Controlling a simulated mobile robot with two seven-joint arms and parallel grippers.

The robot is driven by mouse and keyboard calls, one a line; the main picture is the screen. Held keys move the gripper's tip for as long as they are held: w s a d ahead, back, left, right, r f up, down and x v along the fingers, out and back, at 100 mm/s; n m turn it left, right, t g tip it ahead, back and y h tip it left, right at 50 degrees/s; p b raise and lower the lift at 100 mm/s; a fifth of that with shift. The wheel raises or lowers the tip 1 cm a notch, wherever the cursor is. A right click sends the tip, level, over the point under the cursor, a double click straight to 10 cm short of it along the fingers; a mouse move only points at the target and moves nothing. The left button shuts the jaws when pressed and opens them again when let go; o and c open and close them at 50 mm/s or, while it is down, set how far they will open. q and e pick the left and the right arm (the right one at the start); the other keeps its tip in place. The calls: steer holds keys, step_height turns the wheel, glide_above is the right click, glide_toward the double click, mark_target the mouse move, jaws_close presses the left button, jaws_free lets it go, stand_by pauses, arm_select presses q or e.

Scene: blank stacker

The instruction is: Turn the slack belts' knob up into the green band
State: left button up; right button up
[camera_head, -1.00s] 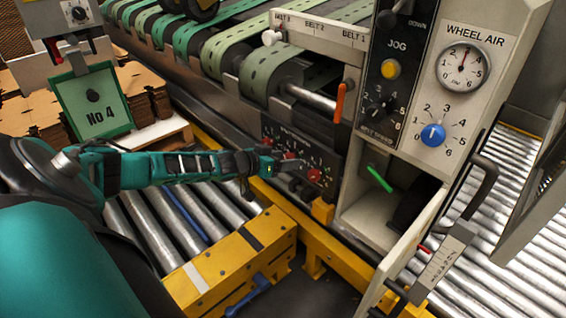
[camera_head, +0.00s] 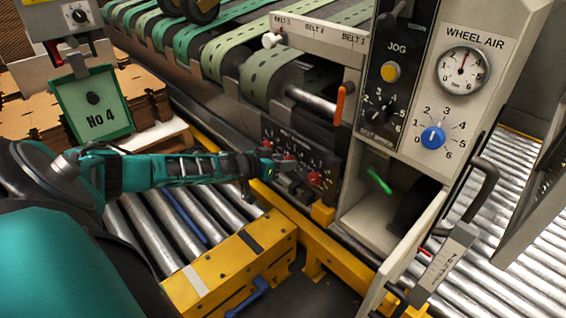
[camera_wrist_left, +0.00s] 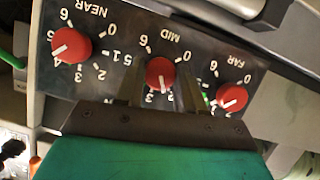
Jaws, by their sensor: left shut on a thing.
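A dark panel (camera_head: 330,160) under the belts carries red knobs. In the left wrist view it appears upside down, with the NEAR knob (camera_wrist_left: 72,46), MID knob (camera_wrist_left: 160,73) and FAR knob (camera_wrist_left: 232,97), each on a numbered dial. My left gripper (camera_head: 284,170) reaches the panel from the left. In the wrist view its two fingers (camera_wrist_left: 160,88) stand on either side of the MID knob, shut on it. The MID knob's white mark points near 3. Green perforated belts (camera_head: 265,75) run above the panel. My right gripper is not in view.
A control post with a JOG button (camera_head: 391,72), a WHEEL AIR gauge (camera_head: 463,70) and a blue knob (camera_head: 433,137) stands right of the panel. An orange lever (camera_head: 343,103) is above it. Yellow-framed rollers (camera_head: 240,262) lie below my left arm.

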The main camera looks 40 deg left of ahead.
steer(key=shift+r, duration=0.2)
arm_select(q)
steer(key=m+y+p, duration=0.1)
steer(key=p, duration=0.1)
steer(key=m+y+p, duration=0.1)
steer(key=m+p, duration=0.1)
steer(key=shift+s+d+y+p, duration=0.1)
steer(key=shift+d+y+p, duration=0.15)
steer(key=shift+y+p, duration=0.1)
steer(key=shift+f+m+y, duration=0.15)
steer(key=shift+m+y, duration=0.5)
steer(key=shift+m, duration=0.35)
steer(key=m, duration=0.1)
steer(key=m+t+y+b, duration=0.1)
steer(key=m+y+b, duration=0.1)
steer(key=shift+d+f+m+t, duration=0.1)
steer(key=shift+f+m+t, duration=0.2)
steer(key=shift+m, duration=0.1)
steer(key=shift+r+m+t+y+b, duration=0.15)
steer(key=shift+m+t+y+b, duration=0.15)
steer(key=shift+m+b, duration=0.7)
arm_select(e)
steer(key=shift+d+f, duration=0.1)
arm_select(q)
steer(key=shift+r, duration=0.1)
